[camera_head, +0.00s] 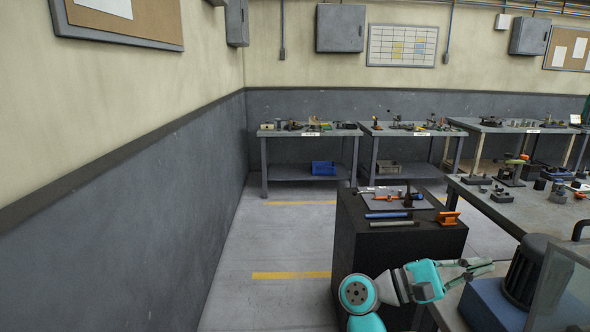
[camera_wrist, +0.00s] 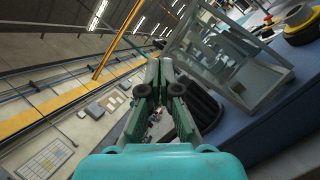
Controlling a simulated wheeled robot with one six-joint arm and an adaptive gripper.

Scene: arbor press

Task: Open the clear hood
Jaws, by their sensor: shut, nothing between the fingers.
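The clear hood (camera_head: 562,290) is cut off at the lower right of the head view, where a see-through panel with a grey edge shows. In the wrist view, the hood (camera_wrist: 232,58) is a grey-framed box with clear panels, tilted in the picture, right of my fingers. I cannot tell whether it is open or closed. My gripper (camera_head: 484,266) is shut and empty, left of the hood and beside a dark ribbed motor (camera_head: 525,268). In the wrist view, my fingertips (camera_wrist: 158,68) are together and apart from the hood.
The motor stands on a blue base (camera_head: 490,308) between my gripper and the hood. A black cabinet (camera_head: 350,235) with tools on top stands behind my arm. A workbench (camera_head: 480,195) with several parts is at the right. The floor at the left is clear.

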